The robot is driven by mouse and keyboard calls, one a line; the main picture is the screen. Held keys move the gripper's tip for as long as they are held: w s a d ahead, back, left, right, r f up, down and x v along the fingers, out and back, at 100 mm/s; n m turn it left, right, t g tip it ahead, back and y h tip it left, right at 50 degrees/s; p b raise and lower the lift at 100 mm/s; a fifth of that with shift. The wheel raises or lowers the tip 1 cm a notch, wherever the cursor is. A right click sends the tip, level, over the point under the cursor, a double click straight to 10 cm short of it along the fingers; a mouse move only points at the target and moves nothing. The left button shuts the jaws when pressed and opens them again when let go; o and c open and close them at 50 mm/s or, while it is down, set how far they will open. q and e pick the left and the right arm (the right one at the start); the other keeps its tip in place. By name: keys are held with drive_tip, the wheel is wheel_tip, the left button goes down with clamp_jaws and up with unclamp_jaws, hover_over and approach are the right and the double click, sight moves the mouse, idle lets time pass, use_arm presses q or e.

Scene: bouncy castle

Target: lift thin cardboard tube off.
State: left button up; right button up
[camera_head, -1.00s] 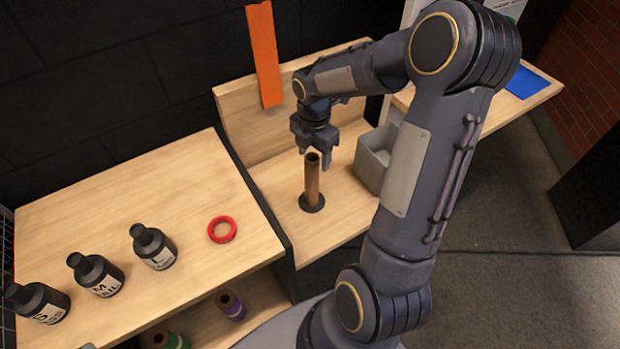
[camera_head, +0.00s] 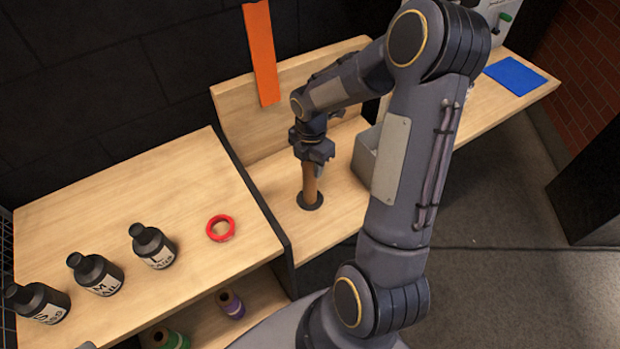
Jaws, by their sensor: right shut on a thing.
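The thin brown cardboard tube (camera_head: 309,187) stands upright on a round black base (camera_head: 311,202) on the wooden bench. My right gripper (camera_head: 314,163) is at the top of the tube, shut on it; its fingers and palm hide the tube's upper end. The tube's lower end is still at the black base. My left gripper is not in the view.
A grey bin (camera_head: 365,155) stands close to the right of the tube, partly behind my arm. A red ring (camera_head: 220,228) and several black bottles (camera_head: 152,246) are on the left bench (camera_head: 110,203). An orange strip (camera_head: 262,55) rises behind. Spools lie on the shelf below.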

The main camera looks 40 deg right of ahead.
drive_tip(key=shift+r, duration=0.15)
drive_tip(key=shift+c, duration=0.2)
wheel_tip(320, 180, up, 18)
idle(0.5)
drive_tip(key=shift+a+f, duration=0.1)
drive_tip(key=shift+f, duration=0.1)
